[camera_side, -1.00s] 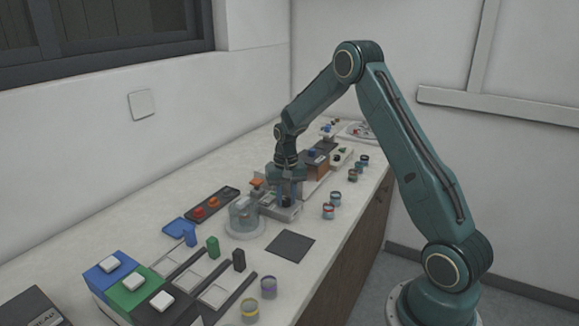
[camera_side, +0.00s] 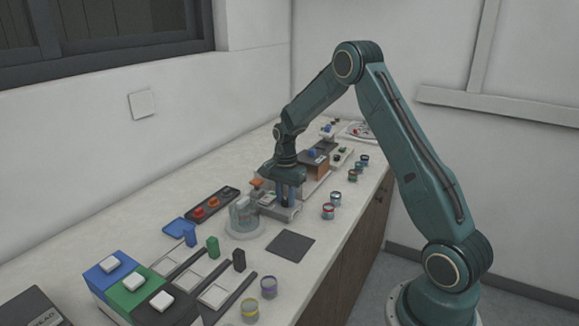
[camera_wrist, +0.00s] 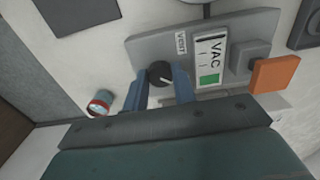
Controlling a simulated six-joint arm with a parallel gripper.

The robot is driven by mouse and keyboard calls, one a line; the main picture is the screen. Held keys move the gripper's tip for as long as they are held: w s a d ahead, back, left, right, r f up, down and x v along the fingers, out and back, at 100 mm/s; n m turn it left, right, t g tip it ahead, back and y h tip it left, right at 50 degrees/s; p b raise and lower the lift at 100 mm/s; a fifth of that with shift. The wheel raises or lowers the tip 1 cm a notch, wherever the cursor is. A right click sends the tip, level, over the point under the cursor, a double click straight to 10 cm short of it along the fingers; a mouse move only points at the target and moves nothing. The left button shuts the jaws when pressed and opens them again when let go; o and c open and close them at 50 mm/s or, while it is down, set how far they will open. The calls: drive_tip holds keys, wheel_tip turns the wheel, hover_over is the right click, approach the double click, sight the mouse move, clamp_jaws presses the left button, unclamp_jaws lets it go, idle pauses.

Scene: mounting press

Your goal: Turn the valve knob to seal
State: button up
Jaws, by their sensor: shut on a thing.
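The valve knob (camera_wrist: 160,74) is a small black round knob with a white pointer line, on a grey panel (camera_wrist: 150,45) in the wrist view. The blue fingers of my gripper (camera_wrist: 162,84) are on either side of it, shut on it. The pointer slants down to the right, away from the VENT label (camera_wrist: 182,43). Beside it a VAC display (camera_wrist: 208,62) shows a green block at its lower end. In the side view my gripper (camera_side: 289,194) points down over the grey unit (camera_side: 272,208), and the knob is hidden there.
An orange block (camera_wrist: 273,73) on the unit lies right of the display. A clear chamber (camera_side: 244,217) stands left of the unit, with a dark mat (camera_side: 291,246) in front. A small jar (camera_wrist: 100,102) stands near the fingers. Several other jars line the counter's front edge.

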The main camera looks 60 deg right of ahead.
sight(286, 200)
drive_tip(key=shift+r, duration=0.1)
idle(0.4)
drive_tip(key=o, duration=1)
wheel_tip(286, 200, up, 14)
drive_tip(key=shift+f, duration=0.1)
idle(0.4)
